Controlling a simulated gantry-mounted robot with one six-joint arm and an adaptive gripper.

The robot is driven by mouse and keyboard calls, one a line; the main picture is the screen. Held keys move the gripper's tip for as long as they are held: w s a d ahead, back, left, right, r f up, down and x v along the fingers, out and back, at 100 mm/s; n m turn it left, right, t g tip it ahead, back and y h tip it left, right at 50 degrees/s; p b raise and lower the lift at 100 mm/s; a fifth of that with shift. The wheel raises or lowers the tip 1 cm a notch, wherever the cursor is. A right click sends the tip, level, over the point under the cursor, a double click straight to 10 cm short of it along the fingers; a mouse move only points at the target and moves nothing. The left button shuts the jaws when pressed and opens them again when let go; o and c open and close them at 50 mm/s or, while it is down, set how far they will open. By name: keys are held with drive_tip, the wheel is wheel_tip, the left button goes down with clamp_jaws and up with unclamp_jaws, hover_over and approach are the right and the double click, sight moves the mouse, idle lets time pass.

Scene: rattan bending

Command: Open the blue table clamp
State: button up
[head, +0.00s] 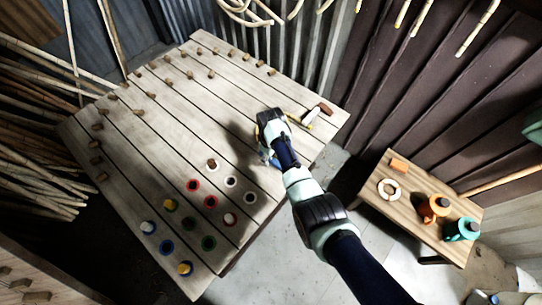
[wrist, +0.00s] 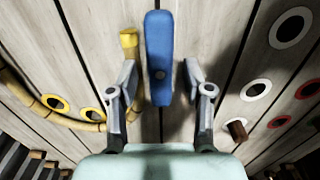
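The blue table clamp (wrist: 159,45) shows in the wrist view as a long rounded blue bar with a dark pivot dot, lying over the slatted table top (wrist: 225,50). My gripper (wrist: 160,78) is open. One finger is on each side of the blue bar, with a gap visible on both sides. In the head view my gripper hangs low over the right part of the table top (head: 200,115). Only a bit of blue shows beside it there, and my arm hides most of the clamp.
A wooden peg (wrist: 237,129) stands to the right among coloured ringed holes. A side bench (head: 410,207) with orange and teal items stands right in the head view.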

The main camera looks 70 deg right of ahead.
wheel_tip(320, 180, up, 12)
idle(0.6)
idle(0.5)
